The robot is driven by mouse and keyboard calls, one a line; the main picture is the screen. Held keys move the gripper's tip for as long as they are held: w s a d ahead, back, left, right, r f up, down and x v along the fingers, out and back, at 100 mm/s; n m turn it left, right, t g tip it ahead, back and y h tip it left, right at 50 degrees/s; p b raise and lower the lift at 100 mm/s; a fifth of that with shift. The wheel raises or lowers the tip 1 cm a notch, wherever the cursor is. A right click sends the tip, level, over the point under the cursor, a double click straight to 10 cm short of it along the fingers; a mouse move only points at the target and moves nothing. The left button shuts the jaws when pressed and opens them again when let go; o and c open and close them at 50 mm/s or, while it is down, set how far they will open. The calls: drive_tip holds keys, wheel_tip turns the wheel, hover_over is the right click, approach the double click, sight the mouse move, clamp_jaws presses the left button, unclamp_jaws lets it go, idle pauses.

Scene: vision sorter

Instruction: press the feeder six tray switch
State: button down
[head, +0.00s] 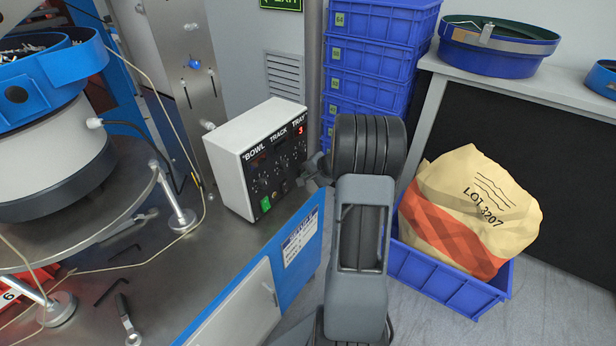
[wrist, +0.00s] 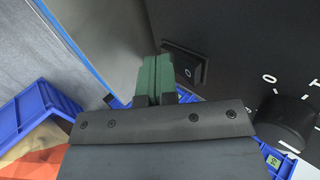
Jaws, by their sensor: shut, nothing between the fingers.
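The white control box (head: 232,150) stands on the metal bench, its black front panel (head: 268,165) lettered BOWL, TRACK and TRAY. A red 3 shows under TRAY. My gripper (head: 312,174) is at the panel's lower right, below the TRAY lettering, and partly hides that corner. In the wrist view my gripper's green fingertips (wrist: 155,72) are shut together and empty. A black rocker switch (wrist: 186,64) marked O is just right of the fingertips. I cannot tell whether they touch it. A green switch (head: 265,203) shows at the panel's lower left.
A black knob (wrist: 287,122) is right of the rocker. A blue bowl feeder (head: 50,75) stands left of the box. Stacked blue crates (head: 375,50) stand behind my arm. A sack (head: 470,210) sits in a blue crate (head: 445,290) on the floor at right.

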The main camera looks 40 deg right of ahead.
drive_tip(key=shift+r+p, duration=0.3)
drive_tip(key=shift+r, duration=0.5)
drive_tip(key=shift+s+d, duration=0.1)
drive_tip(key=shift+s, duration=0.1)
drive_tip(key=s+f+v, duration=0.1)
drive_tip(key=v, duration=1.2)
drive_tip(key=shift+d+f, duration=0.15)
drive_tip(key=shift+f, duration=0.05)
drive_tip(key=a+r+n+g, duration=0.15)
drive_tip(key=a+n, duration=0.25)
drive_tip(key=a, duration=0.7)
drive_tip(key=s+a+n+g+h, duration=0.3)
drive_tip(key=s+a+n, duration=0.7)
drive_tip(key=a, duration=0.6)
drive_tip(key=shift+s+r+g, duration=0.2)
drive_tip(key=shift+s+g, duration=0.35)
